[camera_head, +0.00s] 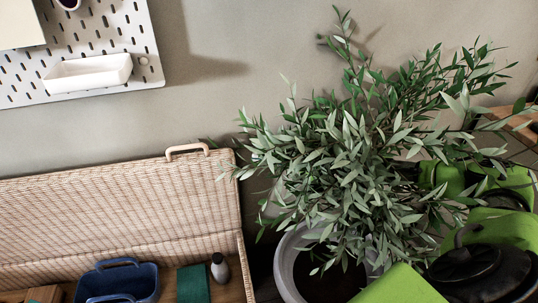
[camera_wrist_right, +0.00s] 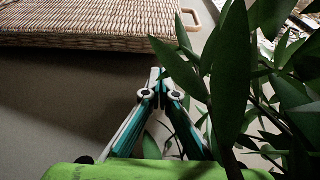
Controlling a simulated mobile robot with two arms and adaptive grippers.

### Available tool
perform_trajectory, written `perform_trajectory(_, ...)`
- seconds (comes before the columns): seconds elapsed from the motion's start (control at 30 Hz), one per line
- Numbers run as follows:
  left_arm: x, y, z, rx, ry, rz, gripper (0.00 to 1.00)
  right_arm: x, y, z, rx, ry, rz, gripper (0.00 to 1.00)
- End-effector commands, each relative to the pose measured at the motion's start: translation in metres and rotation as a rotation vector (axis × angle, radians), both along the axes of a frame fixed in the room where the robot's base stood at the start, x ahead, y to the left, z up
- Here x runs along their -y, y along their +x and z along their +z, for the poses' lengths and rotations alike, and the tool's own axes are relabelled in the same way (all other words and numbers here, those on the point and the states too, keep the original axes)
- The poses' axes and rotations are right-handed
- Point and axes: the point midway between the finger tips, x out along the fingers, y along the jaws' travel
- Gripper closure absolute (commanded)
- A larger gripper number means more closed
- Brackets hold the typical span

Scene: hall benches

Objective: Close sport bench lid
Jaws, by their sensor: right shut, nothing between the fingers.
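The sport bench is a woven wicker bench with its lid (camera_head: 110,210) raised, standing up near the wall in the head view. A pale handle (camera_head: 187,149) sits on the lid's top edge. In the right wrist view the wicker lid (camera_wrist_right: 90,22) spans the upper left, with its handle (camera_wrist_right: 191,13) at its right end. My right gripper (camera_wrist_right: 157,78) is shut and empty, apart from the lid, with leaves close on its right. In the head view I cannot make out its fingertips among my green and black arm parts and the plant. My left gripper is not in view.
A leafy plant (camera_head: 345,150) in a grey pot (camera_head: 290,265) stands right of the bench, near my right arm. Inside the bench are a blue basket (camera_head: 135,283), a green item (camera_head: 193,284) and a bottle (camera_head: 220,268). A pegboard (camera_head: 110,25) with a white tray (camera_head: 88,73) hangs above.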

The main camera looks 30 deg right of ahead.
Motion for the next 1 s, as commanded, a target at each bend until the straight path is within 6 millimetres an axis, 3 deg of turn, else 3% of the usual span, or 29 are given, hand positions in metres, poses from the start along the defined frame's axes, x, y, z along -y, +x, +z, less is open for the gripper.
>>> perform_trajectory(0.2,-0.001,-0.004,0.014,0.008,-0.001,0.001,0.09,-0.031,0.025,0.001,0.003,0.002,0.001,1.00)
perform_trajectory(0.4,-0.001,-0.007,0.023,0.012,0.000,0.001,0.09,-0.043,0.035,0.002,0.001,0.001,0.000,1.00)
perform_trajectory(1.0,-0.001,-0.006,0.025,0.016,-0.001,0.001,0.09,-0.046,0.035,0.002,0.026,-0.009,0.000,1.00)
